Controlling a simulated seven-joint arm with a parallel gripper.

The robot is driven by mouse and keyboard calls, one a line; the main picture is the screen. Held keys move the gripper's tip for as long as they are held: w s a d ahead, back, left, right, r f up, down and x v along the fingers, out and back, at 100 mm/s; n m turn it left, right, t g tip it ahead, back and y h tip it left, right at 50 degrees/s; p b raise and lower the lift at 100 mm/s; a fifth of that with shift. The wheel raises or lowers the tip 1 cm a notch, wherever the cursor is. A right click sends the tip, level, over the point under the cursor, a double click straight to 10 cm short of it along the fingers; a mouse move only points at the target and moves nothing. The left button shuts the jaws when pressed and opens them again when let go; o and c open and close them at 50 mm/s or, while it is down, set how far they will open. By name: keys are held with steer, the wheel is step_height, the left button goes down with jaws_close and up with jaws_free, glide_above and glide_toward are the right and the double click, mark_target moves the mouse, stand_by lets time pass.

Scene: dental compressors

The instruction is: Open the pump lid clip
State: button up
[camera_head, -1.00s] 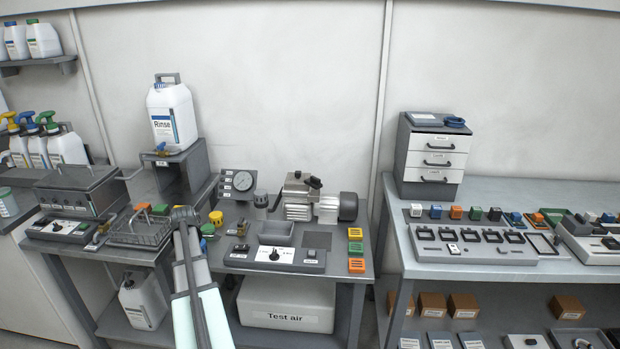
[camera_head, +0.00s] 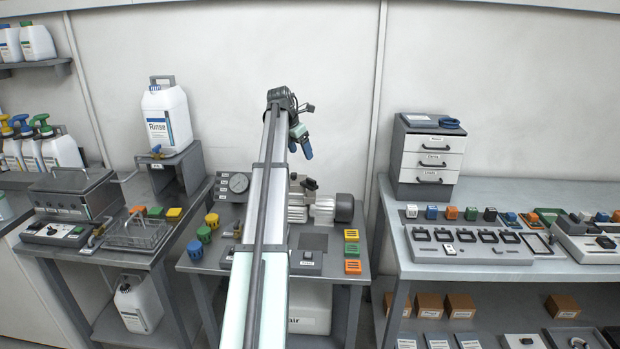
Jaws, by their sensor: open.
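The pump (camera_head: 321,209) stands at the back of the middle bench, a silver body with a dark round motor end (camera_head: 344,208) on its right. A dark part (camera_head: 309,184) shows on its top; I cannot tell whether this is the lid clip. My arm covers the pump's left part. My gripper (camera_head: 307,152) hangs above the pump, slightly left of its middle, with its dark blue fingertips pointing down. It is open, holds nothing, and is apart from the pump.
Yellow and green caps (camera_head: 204,233) lie at the bench's left. Green, yellow and orange blocks (camera_head: 352,250) line its right edge. A drawer unit (camera_head: 427,160) stands on the right bench.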

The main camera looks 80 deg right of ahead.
mark_target(311, 179)
steer(key=x, duration=1.3)
steer(key=shift+f, duration=0.25)
steer(key=c, duration=1.1)
